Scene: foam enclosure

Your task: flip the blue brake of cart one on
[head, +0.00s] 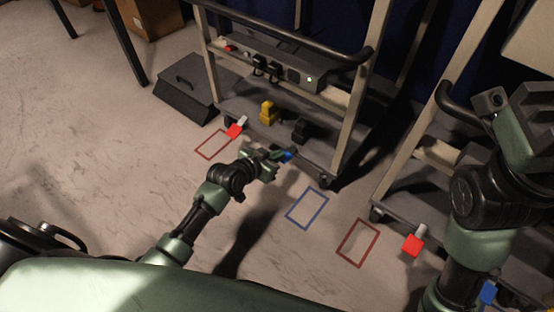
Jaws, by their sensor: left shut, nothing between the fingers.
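The left cart (345,125) has a blue brake (287,157) low on its front edge, partly hidden by my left gripper (277,154). The gripper is shut with nothing between its fingers. Its tip is right at the blue brake; I cannot tell whether they touch. I cannot tell the brake's exact tilt. A right cart has another blue brake (488,292) at the bottom right, partly behind my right arm. No label shows which cart is cart one. My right gripper (525,115) is raised at the upper right, and its fingers cannot be made out clearly.
Red brakes sit on the left cart (235,131) and right cart (413,245). A blue floor outline (307,208) and red outlines (358,243) mark the floor. A dark box (190,88) stands left of the left cart. Yellow (268,112) and black items rest on its lower shelf.

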